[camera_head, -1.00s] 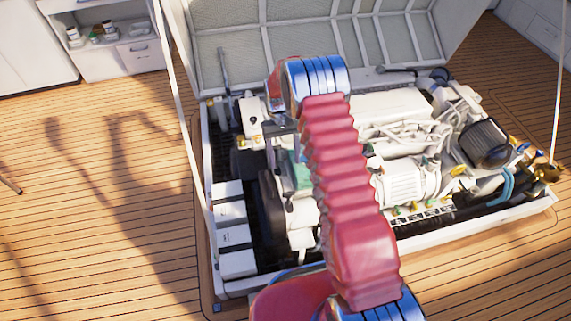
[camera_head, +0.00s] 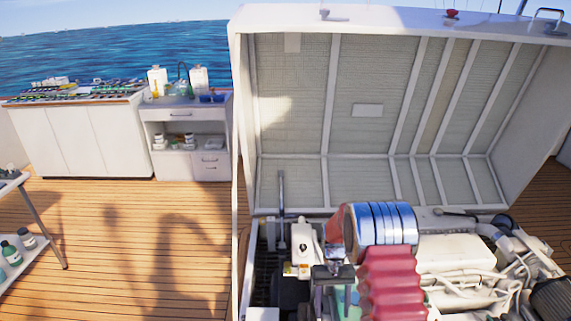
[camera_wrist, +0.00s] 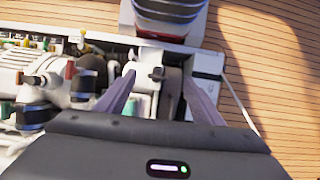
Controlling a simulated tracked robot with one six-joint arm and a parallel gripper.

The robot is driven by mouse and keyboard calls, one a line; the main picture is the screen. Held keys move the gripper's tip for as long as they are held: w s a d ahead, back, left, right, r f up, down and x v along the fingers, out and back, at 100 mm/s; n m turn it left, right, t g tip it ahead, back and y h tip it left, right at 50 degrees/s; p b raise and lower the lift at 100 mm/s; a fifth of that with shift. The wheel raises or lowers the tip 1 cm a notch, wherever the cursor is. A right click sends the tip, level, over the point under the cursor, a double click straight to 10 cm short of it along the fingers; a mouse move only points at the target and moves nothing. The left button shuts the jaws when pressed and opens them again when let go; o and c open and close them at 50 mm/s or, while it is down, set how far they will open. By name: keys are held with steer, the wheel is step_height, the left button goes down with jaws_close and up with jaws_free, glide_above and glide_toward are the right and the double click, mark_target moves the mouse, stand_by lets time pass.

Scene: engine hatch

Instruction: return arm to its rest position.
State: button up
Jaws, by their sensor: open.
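My arm, with red ribbed sleeve and blue-silver joint, reaches over the open engine hatch in the head view. The fingers point towards the edge of the engine bay. White engine parts (camera_wrist: 140,80) lie behind and between the fingers; I cannot tell the distance. In the head view the gripper is only partly seen, below the blue-silver joint. The engine (camera_head: 455,255) lies to the right of the arm and is cut off by the picture's lower edge.
The raised hatch lid (camera_head: 375,130) stands behind the arm. A white cabinet (camera_head: 85,135) and a sink unit (camera_head: 185,115) stand at the back left. A shelf with bottles (camera_head: 22,245) is at the left edge. The wooden deck (camera_head: 140,240) between is clear.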

steer(key=s+r+t, duration=0.3)
steer(key=s+r, duration=0.5)
steer(key=r, duration=0.5)
steer(key=s+r+t, duration=0.4)
steer(key=s+r, duration=0.5)
steer(key=r, duration=0.4)
steer(key=s+r+t, duration=0.3)
steer(key=s+r, duration=0.6)
steer(key=r, duration=0.4)
steer(key=shift+s+d, duration=0.2)
steer(key=shift+s, duration=0.05)
